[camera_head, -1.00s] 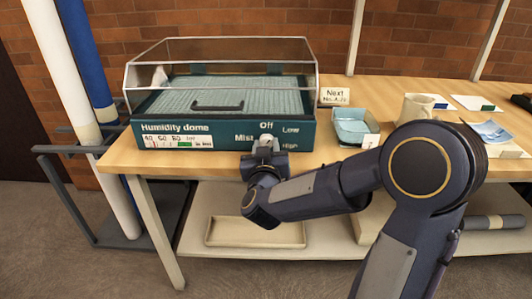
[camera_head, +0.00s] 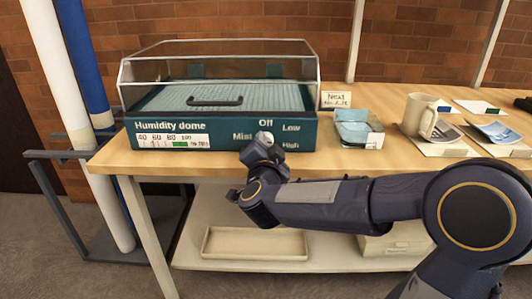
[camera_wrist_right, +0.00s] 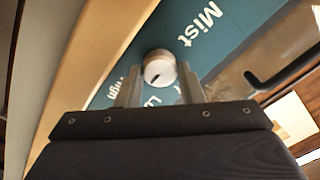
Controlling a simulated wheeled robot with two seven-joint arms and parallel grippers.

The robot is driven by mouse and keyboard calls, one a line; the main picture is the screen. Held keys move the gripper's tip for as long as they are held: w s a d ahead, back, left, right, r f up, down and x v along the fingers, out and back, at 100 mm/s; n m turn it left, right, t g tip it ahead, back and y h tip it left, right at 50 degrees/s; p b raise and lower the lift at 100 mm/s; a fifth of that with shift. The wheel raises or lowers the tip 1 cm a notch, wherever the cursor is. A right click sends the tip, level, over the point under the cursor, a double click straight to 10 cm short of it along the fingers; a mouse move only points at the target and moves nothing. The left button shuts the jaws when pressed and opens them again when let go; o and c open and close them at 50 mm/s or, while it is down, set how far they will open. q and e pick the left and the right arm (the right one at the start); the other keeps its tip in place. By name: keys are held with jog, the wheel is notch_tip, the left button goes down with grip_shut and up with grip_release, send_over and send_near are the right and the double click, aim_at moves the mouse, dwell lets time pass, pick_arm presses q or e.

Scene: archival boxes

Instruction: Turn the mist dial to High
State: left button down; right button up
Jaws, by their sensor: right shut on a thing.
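The humidity dome (camera_head: 225,130) stands on the table with a teal front panel marked Off, Low, High and Mist. The pale round mist dial (camera_head: 263,138) is on that panel, largely covered by my right gripper (camera_head: 265,148) in the head view. In the right wrist view the dial (camera_wrist_right: 160,64) sits between the two fingers of my right gripper (camera_wrist_right: 160,88), which is shut on it. A dark mark shows on the dial face, on the side toward the partly hidden High and Low labels; I cannot tell its exact setting. My left gripper is not in view.
Right of the dome are a blue tray (camera_head: 357,130), a small sign (camera_head: 337,100), a mug (camera_head: 418,114) and cards (camera_head: 498,132). A shallow tray (camera_head: 255,244) lies on the lower shelf. Tall rolls (camera_head: 75,110) stand at the left.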

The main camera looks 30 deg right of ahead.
jog(key=m+b, duration=0.2)
jog(key=m, duration=0.1)
jog(key=shift+f, duration=0.2)
jog(key=shift+r+m+b, duration=0.1)
jog(key=shift+m+b, duration=0.6)
jog(key=shift+m, duration=0.6)
jog(key=o, duration=1)
